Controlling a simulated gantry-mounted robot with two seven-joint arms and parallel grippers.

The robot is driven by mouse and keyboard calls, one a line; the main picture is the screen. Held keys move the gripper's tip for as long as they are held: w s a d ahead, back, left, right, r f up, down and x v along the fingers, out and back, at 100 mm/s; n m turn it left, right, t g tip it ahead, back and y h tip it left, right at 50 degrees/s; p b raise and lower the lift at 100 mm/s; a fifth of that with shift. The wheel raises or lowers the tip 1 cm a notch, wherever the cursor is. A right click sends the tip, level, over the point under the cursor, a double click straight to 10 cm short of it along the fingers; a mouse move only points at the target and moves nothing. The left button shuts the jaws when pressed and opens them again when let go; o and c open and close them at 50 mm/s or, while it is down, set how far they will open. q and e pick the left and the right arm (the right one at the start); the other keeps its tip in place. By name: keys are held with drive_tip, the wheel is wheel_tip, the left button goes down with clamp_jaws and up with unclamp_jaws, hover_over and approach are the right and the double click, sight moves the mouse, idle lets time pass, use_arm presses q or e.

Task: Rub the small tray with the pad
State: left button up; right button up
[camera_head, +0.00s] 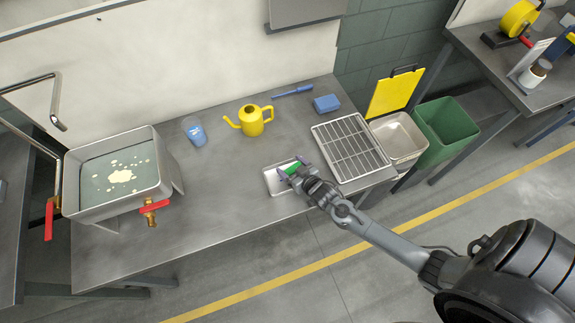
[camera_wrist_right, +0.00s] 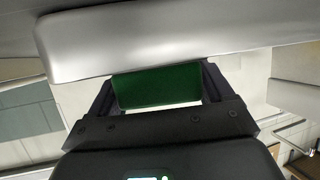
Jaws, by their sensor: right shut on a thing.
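The small tray (camera_head: 271,184) is a shallow metal tray lying on the grey table near its front edge. My right gripper (camera_head: 293,171) is over the tray and shut on the green pad (camera_head: 291,168). The pad also shows between the fingers in the right wrist view (camera_wrist_right: 156,87). The pad is at the tray, but I cannot tell whether it touches the tray's bottom. My gripper hides the right part of the tray. My left gripper is not in view.
A wire rack tray (camera_head: 350,148) lies right of the small tray. A yellow watering can (camera_head: 251,121), a blue block (camera_head: 326,103), a blue brush-like tool (camera_head: 293,91) and a blue cup (camera_head: 195,131) stand behind. A metal tank (camera_head: 153,190) with liquid is at left. Bins (camera_head: 447,122) stand right.

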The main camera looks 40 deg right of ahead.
drive_tip(key=r+p, duration=0.1)
drive_tip(key=r, duration=0.1)
drive_tip(key=r+p, duration=0.1)
drive_tip(key=p, duration=0.1)
drive_tip(key=r+p, duration=0.1)
drive_tip(key=r, duration=0.1)
drive_tip(key=shift+w+a+r+p, duration=0.1)
drive_tip(key=shift+a+r+p, duration=0.15)
drive_tip(key=shift+r+p, duration=0.05)
drive_tip(key=shift+r, duration=0.2)
wheel_tip(320, 180, up, 3)
drive_tip(key=p, duration=0.3)
drive_tip(key=shift+f, duration=0.15)
drive_tip(key=shift+f, duration=0.1)
idle(0.3)
